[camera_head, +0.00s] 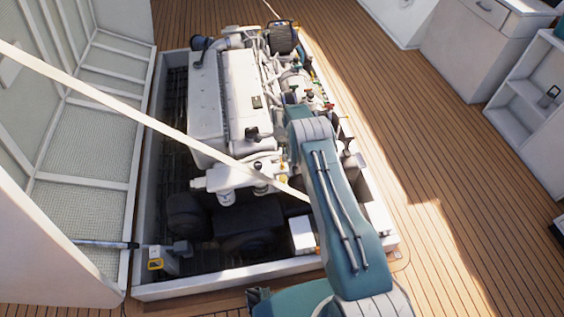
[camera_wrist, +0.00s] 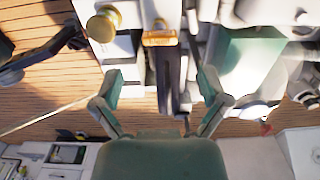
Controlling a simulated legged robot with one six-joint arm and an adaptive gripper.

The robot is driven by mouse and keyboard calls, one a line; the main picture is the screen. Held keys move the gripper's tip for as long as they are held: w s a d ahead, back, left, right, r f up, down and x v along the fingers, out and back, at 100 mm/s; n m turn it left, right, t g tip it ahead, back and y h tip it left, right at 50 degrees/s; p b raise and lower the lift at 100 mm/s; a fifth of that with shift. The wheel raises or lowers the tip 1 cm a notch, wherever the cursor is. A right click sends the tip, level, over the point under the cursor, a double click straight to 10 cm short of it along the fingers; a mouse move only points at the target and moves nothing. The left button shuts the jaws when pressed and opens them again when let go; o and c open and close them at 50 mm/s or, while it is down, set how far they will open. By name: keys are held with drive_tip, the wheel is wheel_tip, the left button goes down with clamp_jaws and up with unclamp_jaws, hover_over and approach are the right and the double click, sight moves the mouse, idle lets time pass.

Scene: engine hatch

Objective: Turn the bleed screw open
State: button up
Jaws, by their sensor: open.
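In the wrist view, my gripper (camera_wrist: 160,84) is open, with its two teal-and-grey fingers wide apart and nothing held between them. Beyond the fingertips are a round brass knob (camera_wrist: 103,24) at upper left and an orange-gold fitting (camera_wrist: 160,38) near the middle. I cannot tell which of these, if either, is the bleed screw. Both stand apart from the fingers. In the head view, my arm reaches over the right side of the white engine (camera_head: 240,100). The arm hides my gripper and part of the engine there.
The engine sits in a sunken bay with a white rim (camera_head: 215,276). A raised hatch lid (camera_head: 85,190) stands at left. A pale bar (camera_head: 130,112) crosses diagonally over the bay. Wooden floor (camera_head: 440,150) at right is clear up to white cabinets (camera_head: 455,50).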

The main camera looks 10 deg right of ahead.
sight(282, 162)
wheel_tip(282, 162, down, 7)
drive_tip(key=shift+r, duration=0.1)
idle(0.3)
drive_tip(key=c, duration=1.2)
